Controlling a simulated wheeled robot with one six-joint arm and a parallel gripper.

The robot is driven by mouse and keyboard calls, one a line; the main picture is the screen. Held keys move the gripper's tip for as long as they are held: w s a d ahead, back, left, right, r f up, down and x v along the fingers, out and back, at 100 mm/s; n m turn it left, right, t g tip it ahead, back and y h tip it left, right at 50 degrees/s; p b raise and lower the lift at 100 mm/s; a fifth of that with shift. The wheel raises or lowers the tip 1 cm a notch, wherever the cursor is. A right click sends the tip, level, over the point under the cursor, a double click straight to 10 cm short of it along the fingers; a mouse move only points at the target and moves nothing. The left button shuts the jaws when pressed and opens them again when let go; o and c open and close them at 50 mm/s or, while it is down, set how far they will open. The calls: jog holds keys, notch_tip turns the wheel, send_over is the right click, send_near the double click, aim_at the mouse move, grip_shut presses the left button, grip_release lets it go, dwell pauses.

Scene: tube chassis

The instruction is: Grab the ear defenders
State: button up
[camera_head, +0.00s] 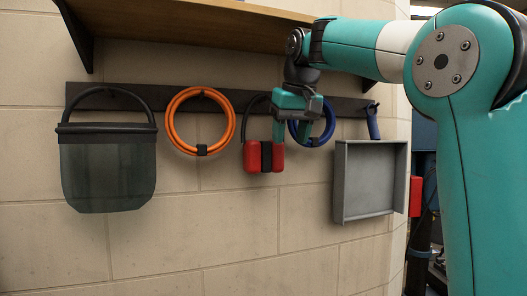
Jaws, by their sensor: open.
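The ear defenders (254,158) hang on the dark rail, with two red cups side by side, black pads between them and a black headband looping up. My gripper (290,136) is open with its fingers pointing down, at the upper right of the red cups. One teal finger overlaps the right side of the headband and the top of the right cup in the picture. I cannot tell whether it touches them. Nothing shows held between the fingers.
A blue coil (328,127) hangs just right, partly behind my gripper. An orange coil (173,133) and a dark face shield (108,172) hang left. A wooden shelf (180,24) juts out above. A grey tray (370,180) is at right. The wall below is clear.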

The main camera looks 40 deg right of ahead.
aim_at(280, 148)
jog(key=w, duration=0.1)
jog(key=w+p, duration=0.1)
jog(key=w+d+p, duration=0.1)
jog(key=w, duration=0.1)
jog(key=shift+r, duration=0.25)
jog(key=x, duration=0.2)
jog(key=shift+w+f, duration=0.15)
jog(key=shift+f, duration=0.15)
jog(key=shift+w+d+f, duration=0.1)
jog(key=shift+w+f, duration=0.05)
jog(key=shift+f, duration=0.25)
jog(key=c, duration=0.8)
jog(key=shift+r, duration=0.1)
